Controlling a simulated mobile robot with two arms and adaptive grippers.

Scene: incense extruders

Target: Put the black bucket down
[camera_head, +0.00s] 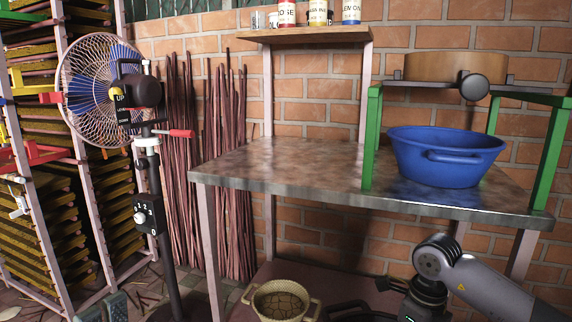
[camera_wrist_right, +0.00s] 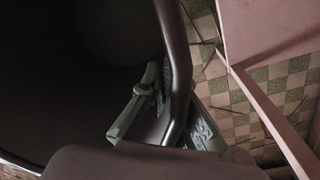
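The black bucket (camera_head: 348,309) shows only in part at the bottom edge of the head view, low by the reddish lower shelf. In the right wrist view the bucket (camera_wrist_right: 70,75) is a large dark round shape filling the left side. My right gripper (camera_wrist_right: 170,125) has its fingers on both sides of the bucket's dark handle loop (camera_wrist_right: 180,70) and appears closed on it. In the head view my right arm reaches in from the lower right. The bucket's base is hidden.
A beige pot (camera_head: 281,300) stands on the lower shelf (camera_head: 305,272). A fan (camera_head: 105,90) and a rack (camera_head: 60,190) stand left. Tiled floor (camera_wrist_right: 245,105) shows beside the bucket.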

